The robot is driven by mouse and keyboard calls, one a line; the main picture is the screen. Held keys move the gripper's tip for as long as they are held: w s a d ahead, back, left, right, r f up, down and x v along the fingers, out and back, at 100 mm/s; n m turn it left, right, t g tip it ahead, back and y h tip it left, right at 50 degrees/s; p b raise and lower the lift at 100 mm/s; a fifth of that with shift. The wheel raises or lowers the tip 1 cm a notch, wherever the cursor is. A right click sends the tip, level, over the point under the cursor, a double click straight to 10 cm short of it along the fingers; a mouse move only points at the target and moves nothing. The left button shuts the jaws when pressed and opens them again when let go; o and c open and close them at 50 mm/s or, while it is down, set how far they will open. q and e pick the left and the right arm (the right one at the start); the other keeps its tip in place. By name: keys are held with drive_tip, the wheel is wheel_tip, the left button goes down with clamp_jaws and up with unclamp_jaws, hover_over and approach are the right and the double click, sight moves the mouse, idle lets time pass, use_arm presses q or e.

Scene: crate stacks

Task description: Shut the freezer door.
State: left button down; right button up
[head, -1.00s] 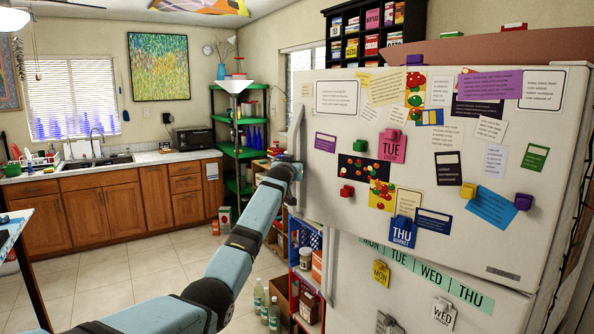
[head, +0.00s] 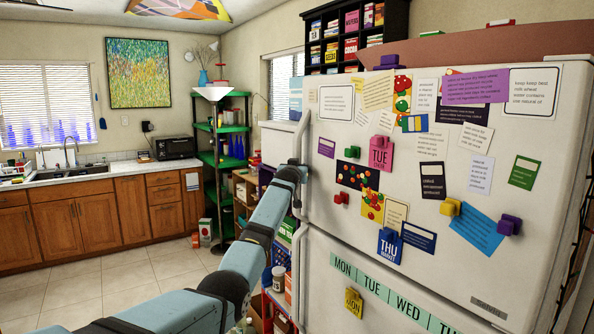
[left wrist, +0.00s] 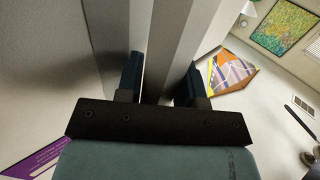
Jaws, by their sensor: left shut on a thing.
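The freezer door (head: 345,215) is the upper white door of the fridge at the right of the head view, covered with notes and magnets. Its lower edge runs almost parallel to the top of the lower fridge door (head: 335,300). I cannot tell whether it is fully flush. My left gripper (left wrist: 160,84) is shut around the pale upright door handle (left wrist: 162,45), one dark finger on each side. The handle also shows at the door's left edge in the head view (head: 302,130), where my left arm reaches it and hides part. My right gripper is not in view.
A green shelf (head: 221,163) and stored goods stand left of the fridge. Wooden cabinets (head: 95,215) with a sink counter line the back wall. The tiled floor (head: 140,275) between is open. A black shelf (head: 355,35) stands behind the fridge.

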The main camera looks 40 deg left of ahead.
use_arm(q)
drive_tip(key=shift+w+d+r, duration=0.3)
drive_tip(key=shift+d, duration=0.25)
drive_tip(key=c, duration=0.9)
unclamp_jaws()
drive_tip(key=shift+r, duration=0.1)
drive_tip(key=shift+o, duration=0.3)
drive_tip(key=shift+s+f, duration=0.1)
drive_tip(key=shift+f, duration=0.25)
drive_tip(key=shift+o, duration=0.2)
drive_tip(key=shift+s+d+f, duration=0.2)
drive_tip(key=shift+s+d, duration=0.05)
drive_tip(key=shift+d, duration=0.05)
drive_tip(key=a+b+v, duration=0.1)
drive_tip(key=b+v, duration=0.1)
drive_tip(key=v, duration=1)
drive_tip(key=shift+s+r+b, duration=0.25)
drive_tip(key=shift+s+b, duration=0.15)
drive_tip(key=shift+s, duration=0.3)
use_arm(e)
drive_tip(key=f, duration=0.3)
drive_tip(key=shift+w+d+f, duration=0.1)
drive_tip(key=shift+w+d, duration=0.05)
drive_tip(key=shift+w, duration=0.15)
use_arm(q)
drive_tip(key=shift+d+f, duration=0.1)
